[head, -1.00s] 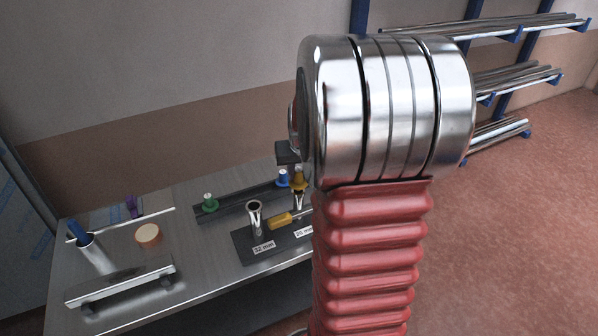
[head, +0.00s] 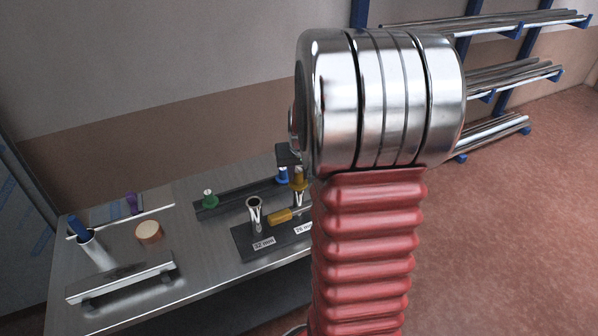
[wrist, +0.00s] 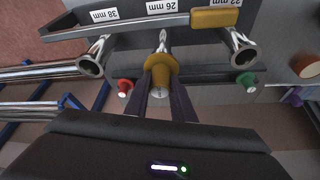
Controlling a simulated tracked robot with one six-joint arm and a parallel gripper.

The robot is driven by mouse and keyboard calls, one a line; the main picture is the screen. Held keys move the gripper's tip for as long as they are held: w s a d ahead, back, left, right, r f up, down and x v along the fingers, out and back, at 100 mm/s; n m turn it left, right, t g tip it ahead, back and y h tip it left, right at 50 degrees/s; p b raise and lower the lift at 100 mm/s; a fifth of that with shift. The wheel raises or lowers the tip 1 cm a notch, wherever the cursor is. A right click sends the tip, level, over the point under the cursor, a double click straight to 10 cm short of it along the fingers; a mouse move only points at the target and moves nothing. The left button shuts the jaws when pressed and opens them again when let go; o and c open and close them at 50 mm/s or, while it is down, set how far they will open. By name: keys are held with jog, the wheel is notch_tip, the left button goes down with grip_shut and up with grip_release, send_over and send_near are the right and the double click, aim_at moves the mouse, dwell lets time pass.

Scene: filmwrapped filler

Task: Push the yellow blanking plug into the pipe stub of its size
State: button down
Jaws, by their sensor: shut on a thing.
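The yellow blanking plug (head: 299,184) is flanged and knob-like; it also shows in the wrist view (wrist: 160,66). My gripper (wrist: 161,79) is shut on its knob. The plug is at the mouth of the middle pipe stub (wrist: 162,42), labelled 26 mm, which also shows in the head view (head: 298,200). The plug's flange hides the mouth, so I cannot tell how deep the plug sits. An open 32 mm stub (head: 255,212) stands to the left in the head view. An open 38 mm stub (wrist: 92,60) is at the left in the wrist view.
A green plug (head: 209,199) and a blue plug (head: 282,174) stand on a dark rail behind; a red plug (wrist: 124,87) shows in the wrist view.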

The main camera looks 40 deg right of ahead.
jog(key=shift+f, duration=0.7)
jog(key=c, duration=0.9)
grip_release()
jog(key=shift+c, duration=0.2)
jog(key=shift+r, duration=0.15)
jog(key=shift+r, duration=3.9)
